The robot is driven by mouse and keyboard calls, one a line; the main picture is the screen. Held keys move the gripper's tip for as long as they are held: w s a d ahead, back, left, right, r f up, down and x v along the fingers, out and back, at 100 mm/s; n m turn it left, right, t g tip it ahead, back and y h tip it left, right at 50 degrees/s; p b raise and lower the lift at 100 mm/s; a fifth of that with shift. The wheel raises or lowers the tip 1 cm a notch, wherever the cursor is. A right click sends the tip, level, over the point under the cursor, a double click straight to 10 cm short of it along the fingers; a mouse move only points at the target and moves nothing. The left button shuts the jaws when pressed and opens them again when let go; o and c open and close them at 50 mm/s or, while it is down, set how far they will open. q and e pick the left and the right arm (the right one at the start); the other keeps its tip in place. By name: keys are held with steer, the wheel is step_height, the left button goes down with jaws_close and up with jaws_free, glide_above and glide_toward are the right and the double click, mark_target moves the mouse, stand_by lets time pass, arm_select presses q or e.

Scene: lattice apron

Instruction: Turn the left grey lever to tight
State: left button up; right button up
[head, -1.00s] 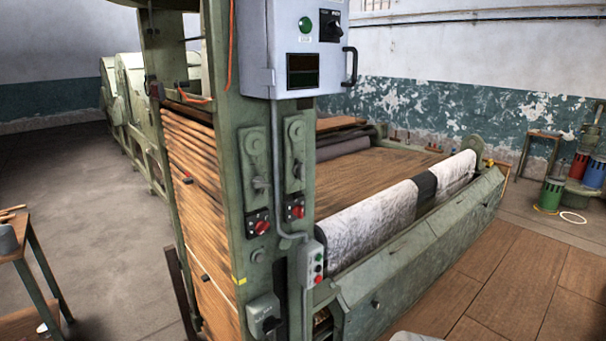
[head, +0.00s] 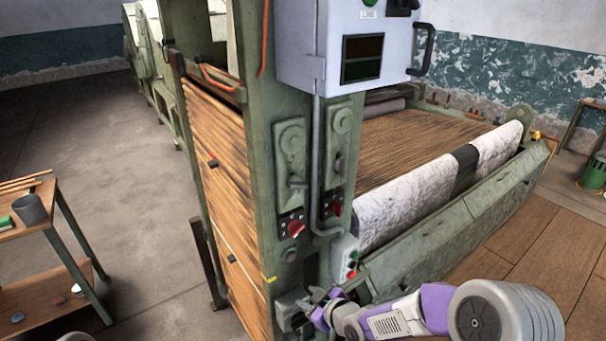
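The left grey lever (head: 297,183) is on the left of two upright plates on the green machine post (head: 259,160). Its short handle sits at the lower end of its plate, below a round hub. A similar right lever (head: 338,163) is on the neighbouring plate. Any tight mark is too small to read. My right gripper (head: 318,302) is low in front of the post, well below the left lever and apart from it. It is small and partly merges with the box behind it, so its opening is unclear. My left gripper is not in view.
Red rotary switches (head: 295,228) sit under the levers. A grey conduit (head: 316,165) runs between the plates to a push-button box (head: 344,258). A grey control cabinet (head: 345,45) overhangs above. A small table (head: 40,228) stands left, with clear floor between.

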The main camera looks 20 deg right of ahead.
step_height(320, 180, up, 17)
steer(key=w+d+n+t+p, duration=0.1)
steer(key=d+n+t+p, duration=0.1)
steer(key=n+t, duration=0.2)
steer(key=n+t+y+p, duration=0.2)
steer(key=n, duration=0.3)
glide_toward(300, 188)
steer(key=w, duration=0.2)
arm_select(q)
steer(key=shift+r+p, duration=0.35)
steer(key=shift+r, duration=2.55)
arm_select(e)
steer(key=shift+a+x, duration=0.15)
steer(key=shift+x, duration=1.55)
steer(key=shift+a+x, duration=0.15)
steer(key=shift+x, duration=1.55)
steer(key=shift+s, duration=0.1)
jaws_close()
